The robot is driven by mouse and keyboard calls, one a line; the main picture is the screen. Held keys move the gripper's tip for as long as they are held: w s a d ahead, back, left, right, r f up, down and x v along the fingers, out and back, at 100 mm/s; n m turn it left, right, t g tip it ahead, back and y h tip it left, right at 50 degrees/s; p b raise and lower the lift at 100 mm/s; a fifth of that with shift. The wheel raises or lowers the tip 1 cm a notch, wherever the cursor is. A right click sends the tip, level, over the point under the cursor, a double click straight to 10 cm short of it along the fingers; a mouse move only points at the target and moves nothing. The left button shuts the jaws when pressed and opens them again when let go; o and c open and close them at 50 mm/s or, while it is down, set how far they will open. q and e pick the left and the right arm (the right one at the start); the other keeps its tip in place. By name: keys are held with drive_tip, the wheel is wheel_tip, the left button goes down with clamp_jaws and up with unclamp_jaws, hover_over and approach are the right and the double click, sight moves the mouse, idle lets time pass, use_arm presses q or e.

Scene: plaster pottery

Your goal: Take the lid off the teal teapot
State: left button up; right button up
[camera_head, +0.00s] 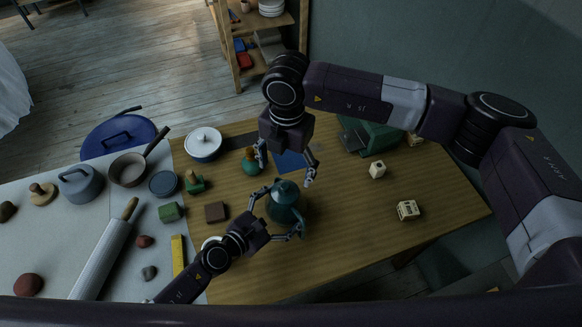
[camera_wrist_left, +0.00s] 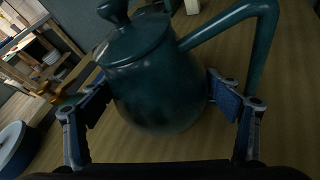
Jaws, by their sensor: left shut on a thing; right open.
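The teal teapot (camera_head: 287,210) stands upright on the wooden table, and its body fills the middle of the left wrist view (camera_wrist_left: 158,95). Its lid (camera_head: 286,187) is on top, and its knob (camera_wrist_left: 113,11) shows at the upper edge of the left wrist view. My left gripper (camera_head: 275,216) has its fingers on opposite sides of the teapot body and is shut on it. My right gripper (camera_head: 286,168) is open and empty, with fingers spread and pointing down, above and just behind the lid in the head view. No contact with the lid is visible.
A white lidded pot (camera_head: 203,144) with a blue body, a small teal-and-orange item (camera_head: 252,162) and a brown block (camera_head: 216,212) are left of the teapot. A dark green box (camera_head: 372,135) and pale blocks (camera_head: 407,210) are to the right. The table's front right is clear.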

sight(286, 186)
drive_tip(key=n, duration=0.4)
drive_tip(key=r+n, duration=0.1)
drive_tip(key=n, duration=0.1)
drive_tip(key=shift+d, duration=0.25)
drive_tip(key=n, duration=0.3)
drive_tip(key=shift+s+d+r+n+y, duration=0.1)
drive_tip(key=shift+d+r+n+y, duration=0.05)
drive_tip(key=shift+r+n+y, duration=0.2)
drive_tip(key=f+n, duration=0.6)
drive_tip(key=a+f+n, duration=0.1)
drive_tip(key=f+n, duration=0.3)
drive_tip(key=shift+y, duration=0.35)
drive_tip(key=shift+c, duration=0.4)
drive_tip(key=c, duration=1.3)
